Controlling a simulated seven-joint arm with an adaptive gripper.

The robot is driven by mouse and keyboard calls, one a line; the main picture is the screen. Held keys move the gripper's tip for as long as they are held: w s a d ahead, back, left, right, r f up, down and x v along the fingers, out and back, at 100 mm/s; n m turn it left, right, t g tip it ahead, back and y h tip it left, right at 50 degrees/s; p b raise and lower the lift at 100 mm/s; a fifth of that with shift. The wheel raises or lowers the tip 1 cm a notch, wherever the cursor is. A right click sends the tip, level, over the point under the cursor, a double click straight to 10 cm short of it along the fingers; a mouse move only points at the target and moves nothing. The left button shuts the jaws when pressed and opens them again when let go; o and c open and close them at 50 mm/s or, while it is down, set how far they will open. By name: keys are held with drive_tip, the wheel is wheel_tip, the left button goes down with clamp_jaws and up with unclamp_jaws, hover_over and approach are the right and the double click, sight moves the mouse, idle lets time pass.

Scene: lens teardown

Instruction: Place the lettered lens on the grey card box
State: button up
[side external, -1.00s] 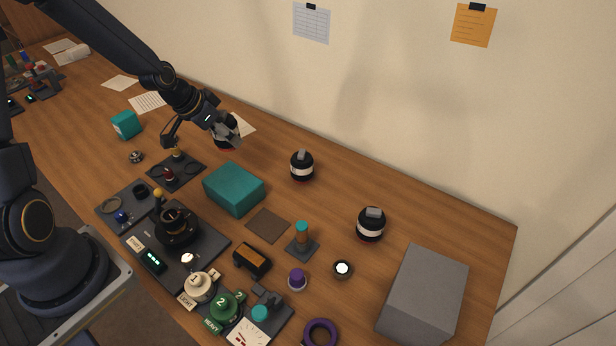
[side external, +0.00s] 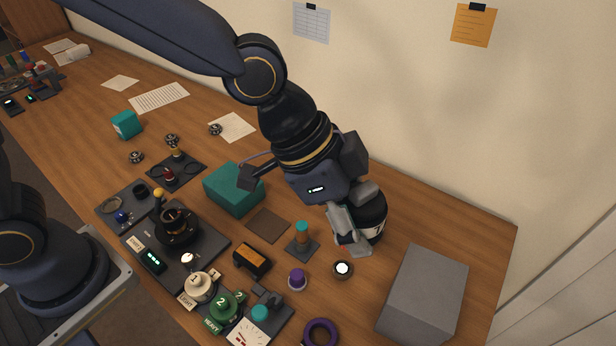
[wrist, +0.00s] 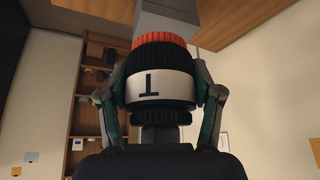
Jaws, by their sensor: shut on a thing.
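My gripper (side external: 352,222) is shut on a lens (wrist: 158,88), which is black with a white band, a T-like black letter and an orange-red end ring. In the wrist view the lens sits between both fingers. In the side external view my gripper is just left of and above the grey card box (side external: 428,292), and a black-and-white lens body shows behind the fingers; whether this is the held lens or one standing behind it is unclear. The box stands at the table's right end, its visible top bare. A grey block face (wrist: 168,10) shows beyond the held lens.
A teal box (side external: 233,188) stands left of my gripper. Below it are a small white-topped cup (side external: 342,269), a purple-capped part (side external: 297,279), an orange-and-teal post (side external: 302,236) and a purple ring (side external: 320,332). My arm hides the place where another lens stood near the wall.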

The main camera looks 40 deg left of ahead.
drive_tip(key=s+d+m, duration=0.1)
drive_tip(key=s+d, duration=0.1)
drive_tip(key=d, duration=0.1)
hover_over(445, 286)
drive_tip(key=s+a, duration=0.1)
drive_tip(key=a, duration=0.1)
wheel_tip(445, 286, down, 9)
drive_tip(key=shift+s+a+f, duration=0.1)
drive_tip(key=shift+f, duration=0.05)
wheel_tip(445, 286, down, 3)
drive_tip(key=shift+f, duration=0.1)
drive_tip(key=shift+f, duration=0.1)
